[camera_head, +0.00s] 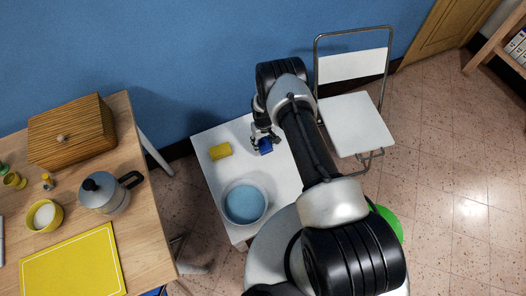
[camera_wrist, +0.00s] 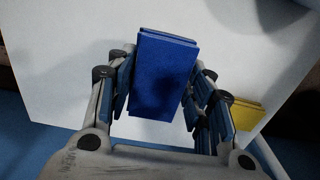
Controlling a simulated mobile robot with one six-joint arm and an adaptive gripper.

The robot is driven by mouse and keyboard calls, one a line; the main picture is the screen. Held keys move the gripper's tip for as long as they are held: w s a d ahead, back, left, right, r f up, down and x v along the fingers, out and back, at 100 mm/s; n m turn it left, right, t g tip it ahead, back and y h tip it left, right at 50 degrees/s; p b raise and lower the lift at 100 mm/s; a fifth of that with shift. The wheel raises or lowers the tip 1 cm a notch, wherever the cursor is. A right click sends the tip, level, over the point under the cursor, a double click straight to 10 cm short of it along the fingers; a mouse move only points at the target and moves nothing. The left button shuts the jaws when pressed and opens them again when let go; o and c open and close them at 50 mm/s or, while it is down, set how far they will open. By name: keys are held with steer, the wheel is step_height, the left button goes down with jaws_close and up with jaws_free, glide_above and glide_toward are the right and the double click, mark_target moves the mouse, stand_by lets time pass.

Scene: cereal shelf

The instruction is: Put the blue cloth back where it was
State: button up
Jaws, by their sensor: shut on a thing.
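The blue cloth (camera_head: 265,146) is a folded dark blue block. My gripper (camera_head: 264,137) is shut on it over the white side table (camera_head: 283,185). In the wrist view the blue cloth (camera_wrist: 163,75) stands between the two fingers of my gripper (camera_wrist: 155,100), with the white table top (camera_wrist: 75,60) behind it. I cannot tell whether the cloth touches the table.
A yellow folded cloth (camera_head: 220,151) lies on the white table, left of my gripper. A basin with blue content (camera_head: 244,203) stands at its front. A wooden table (camera_head: 150,215) with a moka pot (camera_head: 103,193) is at left; a white folding chair (camera_head: 355,122) is at right.

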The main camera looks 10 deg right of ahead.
steer(key=shift+f+b, duration=1.1)
steer(key=shift+f, duration=2.15)
steer(key=shift+f, duration=0.15)
steer(key=o, duration=1.1)
